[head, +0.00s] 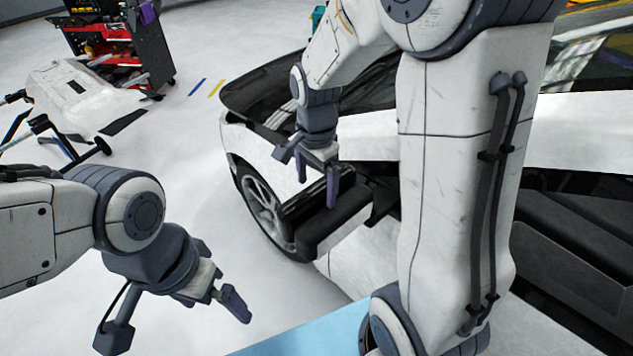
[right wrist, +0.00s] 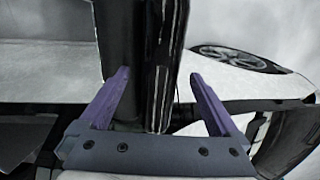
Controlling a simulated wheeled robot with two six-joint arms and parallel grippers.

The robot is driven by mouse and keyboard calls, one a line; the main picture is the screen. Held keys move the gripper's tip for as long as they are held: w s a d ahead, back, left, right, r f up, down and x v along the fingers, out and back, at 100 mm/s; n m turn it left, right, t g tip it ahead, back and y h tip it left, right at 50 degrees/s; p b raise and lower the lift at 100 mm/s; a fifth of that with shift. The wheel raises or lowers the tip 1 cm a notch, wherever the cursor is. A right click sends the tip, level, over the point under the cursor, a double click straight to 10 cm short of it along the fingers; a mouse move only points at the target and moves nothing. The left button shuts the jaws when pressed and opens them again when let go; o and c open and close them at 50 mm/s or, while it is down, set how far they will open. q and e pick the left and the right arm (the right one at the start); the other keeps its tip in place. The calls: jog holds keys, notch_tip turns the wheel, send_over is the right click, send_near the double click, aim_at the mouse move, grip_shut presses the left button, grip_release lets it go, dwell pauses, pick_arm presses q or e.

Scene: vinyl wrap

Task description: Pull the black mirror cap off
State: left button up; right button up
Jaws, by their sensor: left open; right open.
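The black mirror cap (head: 338,222) is on the side mirror of the white car, at centre in the head view. In the right wrist view the dark glossy mirror cap (right wrist: 160,50) runs up between my two purple fingers. My right gripper (head: 317,178) is open at the mirror, its fingers pointing down at it; it also shows in the right wrist view (right wrist: 160,78). A gap shows beside the right finger there; contact on the left is unclear. My left gripper (head: 217,288) is open and empty over the floor at lower left.
The white car (head: 570,128) fills the right side, with its front wheel (head: 262,208) near the mirror. A red and black tool cart (head: 120,50) and a stand with a white panel (head: 85,95) are at upper left. A blue surface (head: 310,335) lies at bottom centre. The floor between is clear.

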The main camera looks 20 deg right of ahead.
grip_shut()
jog(key=shift+w+a+p, duration=0.2)
jog(key=shift+w+p, duration=0.1)
jog(key=shift+w, duration=0.35)
dwell(0.5)
jog(key=w+a+p, duration=0.2)
jog(key=w, duration=0.4)
jog(key=shift+w+a, duration=0.15)
jog(key=shift+w, duration=0.1)
dwell(0.8)
